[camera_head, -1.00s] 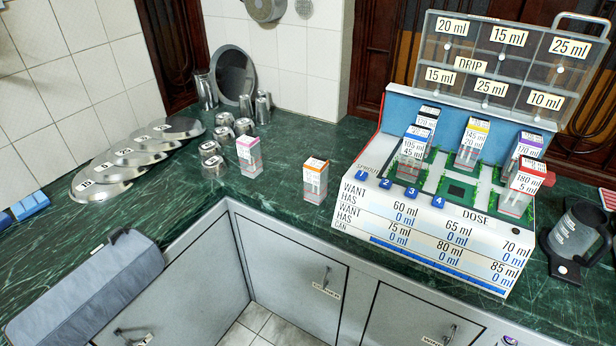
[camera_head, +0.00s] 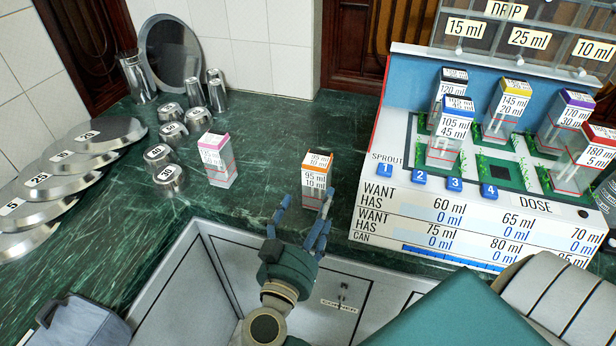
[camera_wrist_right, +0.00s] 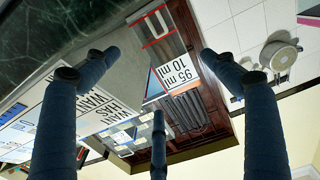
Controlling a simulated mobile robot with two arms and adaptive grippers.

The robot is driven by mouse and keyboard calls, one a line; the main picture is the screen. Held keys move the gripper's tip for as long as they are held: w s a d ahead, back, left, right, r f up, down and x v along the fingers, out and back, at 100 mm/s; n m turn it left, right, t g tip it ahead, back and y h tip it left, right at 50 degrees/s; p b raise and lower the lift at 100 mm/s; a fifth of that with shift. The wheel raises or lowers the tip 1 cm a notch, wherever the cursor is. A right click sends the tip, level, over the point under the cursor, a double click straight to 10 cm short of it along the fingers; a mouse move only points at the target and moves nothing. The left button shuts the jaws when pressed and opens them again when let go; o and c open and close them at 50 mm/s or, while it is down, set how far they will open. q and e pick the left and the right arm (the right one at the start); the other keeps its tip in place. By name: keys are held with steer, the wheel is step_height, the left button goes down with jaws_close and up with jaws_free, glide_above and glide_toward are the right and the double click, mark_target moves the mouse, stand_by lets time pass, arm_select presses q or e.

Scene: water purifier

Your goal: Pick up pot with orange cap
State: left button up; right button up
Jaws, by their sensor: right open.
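The pot with the orange cap (camera_head: 316,175) stands upright on the green counter, a clear box with a white label reading 95 and 10 ml. In the right wrist view the pot (camera_wrist_right: 178,72) appears between the spread fingers. My right gripper (camera_head: 303,218) is open and empty, just in front of the pot on its near side. Its blue fingers point toward the pot, and one fingertip overlaps the pot's lower right edge in the head view. Whether it touches is unclear. My right gripper also shows in the wrist view (camera_wrist_right: 155,75). My left gripper is not in view.
A pink-capped pot (camera_head: 216,158) stands to the left. The dosing stand (camera_head: 450,215) with several capped pots is close on the right. Metal cups (camera_head: 163,165) and round plates (camera_head: 45,180) lie further left. The counter between the two loose pots is clear.

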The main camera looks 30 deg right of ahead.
mark_target(319, 187)
steer(key=x, duration=0.3)
steer(key=shift+w+d+r, duration=0.1)
steer(key=shift+w+d, duration=0.15)
steer(key=x, duration=0.3)
steer(key=p+x, duration=0.1)
steer(key=x, duration=0.1)
steer(key=shift+w+a+r, duration=0.2)
steer(key=shift+r, duration=0.1)
steer(key=shift+w+d, duration=0.2)
steer(key=shift+c, duration=0.6)
steer(key=c, duration=0.8)
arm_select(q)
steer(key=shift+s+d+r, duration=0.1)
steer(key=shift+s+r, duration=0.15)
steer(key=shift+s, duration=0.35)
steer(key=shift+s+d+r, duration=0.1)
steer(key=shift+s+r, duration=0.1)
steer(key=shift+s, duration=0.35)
arm_select(e)
steer(key=c, duration=0.4)
